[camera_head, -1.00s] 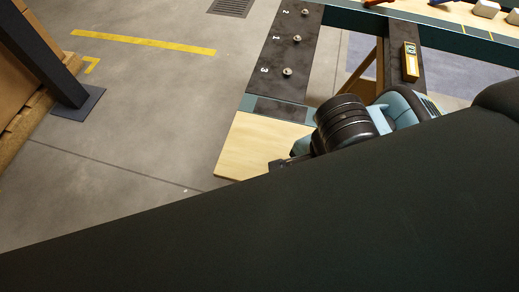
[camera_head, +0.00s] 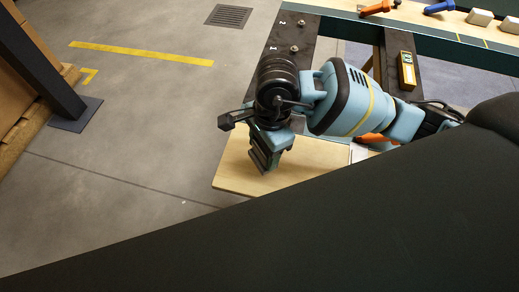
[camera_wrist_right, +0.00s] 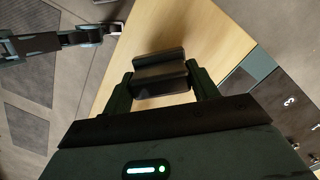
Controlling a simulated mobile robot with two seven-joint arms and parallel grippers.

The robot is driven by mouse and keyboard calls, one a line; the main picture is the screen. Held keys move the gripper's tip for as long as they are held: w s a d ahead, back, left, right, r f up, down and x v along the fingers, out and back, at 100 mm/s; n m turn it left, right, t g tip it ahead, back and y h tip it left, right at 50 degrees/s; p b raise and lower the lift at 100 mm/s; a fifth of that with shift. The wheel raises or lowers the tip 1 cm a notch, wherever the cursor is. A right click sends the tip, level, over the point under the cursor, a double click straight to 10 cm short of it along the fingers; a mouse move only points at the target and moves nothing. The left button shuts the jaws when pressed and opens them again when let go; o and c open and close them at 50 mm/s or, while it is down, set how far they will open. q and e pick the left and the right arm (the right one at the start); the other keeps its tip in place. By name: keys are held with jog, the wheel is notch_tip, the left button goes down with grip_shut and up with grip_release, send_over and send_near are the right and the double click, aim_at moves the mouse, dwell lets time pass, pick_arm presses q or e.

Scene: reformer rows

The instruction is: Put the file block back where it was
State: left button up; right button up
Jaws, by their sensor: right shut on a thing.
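My right gripper (camera_head: 264,165) hangs over the pale wooden board (camera_head: 235,172) at the near end of the bench in the head view. In the right wrist view, my right gripper (camera_wrist_right: 162,88) is shut on a dark, grooved block (camera_wrist_right: 160,72), taken to be the file block. The fingers hold it at its two ends. The pale board (camera_wrist_right: 215,35) shows behind it; I cannot tell the gap between them. The dark numbered plate (camera_head: 318,52) lies beyond the gripper, partly hidden by my wrist.
Metal studs (camera_head: 294,50) stand on the numbered plate. A yellow level (camera_head: 406,70) lies on a dark crossbar. An orange-handled tool (camera_head: 376,7), a blue-handled tool (camera_head: 440,7) and pale blocks (camera_head: 480,17) rest on the back rail. A dark post (camera_head: 38,55) stands left; floor between is clear.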

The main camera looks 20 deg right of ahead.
aim_at(259, 153)
jog(key=shift+w+a, duration=0.1)
jog(key=shift+w, duration=0.3)
jog(key=shift+w, duration=0.1)
jog(key=shift+w+a, duration=0.1)
jog(key=shift+w, duration=0.2)
jog(key=shift+f, duration=1.8)
jog(key=shift+f, duration=0.1)
jog(key=shift+f, duration=0.1)
jog(key=o, duration=1)
jog(key=shift+o, duration=0.2)
notch_tip(259, 153, up, 12)
jog(key=d, duration=0.1)
jog(key=shift+d+p, duration=0.25)
jog(key=shift+p, duration=0.1)
